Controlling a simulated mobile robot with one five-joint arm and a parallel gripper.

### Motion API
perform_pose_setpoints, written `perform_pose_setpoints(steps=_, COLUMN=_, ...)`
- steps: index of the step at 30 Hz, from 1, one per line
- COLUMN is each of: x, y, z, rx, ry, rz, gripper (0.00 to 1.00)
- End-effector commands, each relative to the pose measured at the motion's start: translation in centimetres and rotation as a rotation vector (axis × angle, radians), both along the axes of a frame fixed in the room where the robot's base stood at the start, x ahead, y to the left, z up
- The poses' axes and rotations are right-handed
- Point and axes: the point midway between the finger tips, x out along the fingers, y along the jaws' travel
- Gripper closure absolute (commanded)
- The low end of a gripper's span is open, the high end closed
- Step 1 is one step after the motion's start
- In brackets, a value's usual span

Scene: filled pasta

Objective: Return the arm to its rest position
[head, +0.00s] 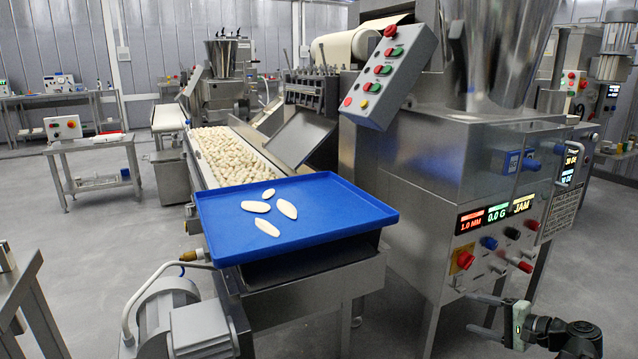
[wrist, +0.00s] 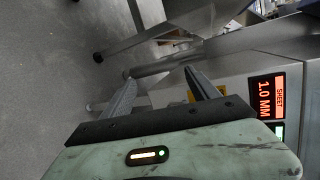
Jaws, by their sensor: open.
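My gripper (head: 472,313) is at the lower right of the head view, in front of the machine's base and below its control panel. Its two fingers point left and stand apart with nothing between them. In the wrist view my gripper (wrist: 160,79) also shows both fingers spread and empty, with floor and metal machine parts beyond. Part of my arm (head: 570,338) shows at the lower right corner of the head view.
The steel pasta machine (head: 420,180) stands close to my gripper, its panel display (head: 522,204) reading JAM. A blue tray (head: 350,205) with several pale pasta pieces (head: 267,228) sits at the conveyor's end. A motor (head: 185,320) is at lower left. Floor (head: 100,260) is clear at left.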

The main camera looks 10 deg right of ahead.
Motion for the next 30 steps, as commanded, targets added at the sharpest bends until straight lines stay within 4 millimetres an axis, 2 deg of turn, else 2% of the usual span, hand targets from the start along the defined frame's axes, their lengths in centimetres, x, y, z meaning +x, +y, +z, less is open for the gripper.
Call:
perform_pose_setpoints(steps=1, x=1.0, y=2.0, z=-0.3, rx=-0.025, ry=0.031, rz=0.043, gripper=0.31)
perform_pose_setpoints(steps=5, x=3.4, y=8.1, z=-2.3, rx=-0.126, ry=0.140, rz=0.181, gripper=0.31)
perform_pose_setpoints(steps=8, x=4.9, y=14.6, z=-4.3, rx=-0.252, ry=0.247, rz=0.338, gripper=0.31)
perform_pose_setpoints(steps=9, x=5.2, y=17.5, z=-5.1, rx=-0.317, ry=0.293, rz=0.411, gripper=0.31)
perform_pose_setpoints(steps=12, x=5.2, y=23.9, z=-7.0, rx=-0.495, ry=0.399, rz=0.590, gripper=0.31)
perform_pose_setpoints(steps=15, x=4.6, y=28.7, z=-8.1, rx=-0.664, ry=0.476, rz=0.740, gripper=0.31)
perform_pose_setpoints(steps=21, x=3.2, y=34.5, z=-8.7, rx=-0.947, ry=0.562, rz=0.947, gripper=0.31)
perform_pose_setpoints(steps=27, x=2.0, y=38.7, z=-7.9, rx=-1.194, ry=0.605, rz=1.094, gripper=0.31)
perform_pose_setpoints(steps=28, x=2.1, y=38.4, z=-6.2, rx=-1.187, ry=0.608, rz=1.087, gripper=0.31)
perform_pose_setpoints(steps=30, x=2.2, y=38.2, z=-4.1, rx=-1.181, ry=0.608, rz=1.082, gripper=0.31)
